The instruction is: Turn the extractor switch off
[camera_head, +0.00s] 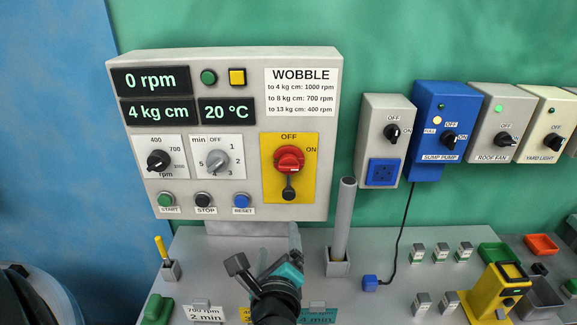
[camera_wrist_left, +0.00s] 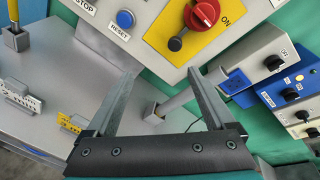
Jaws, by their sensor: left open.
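The grey control panel (camera_head: 222,135) stands behind the bench, with lit displays reading 0 rpm, 4 kg cm and 20 °C. A red rotary switch (camera_head: 289,160) sits on its yellow plate (camera_head: 270,192), marked OFF at the top and ON at the right. A black knobbed part hangs below the red knob; the exact pointing of the knob is hard to tell. The switch also shows at the top of the left wrist view (camera_wrist_left: 202,14). My left gripper (camera_head: 265,252) is open and empty, below and in front of the panel, apart from the switch.
A grey upright tube (camera_head: 344,220) stands right of my left gripper. A socket box (camera_head: 384,140), sump pump box (camera_head: 442,125), roof fan box (camera_head: 497,122) and yard light box (camera_head: 549,125) line the wall. A yellow device (camera_head: 492,292) stands at the bench's right.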

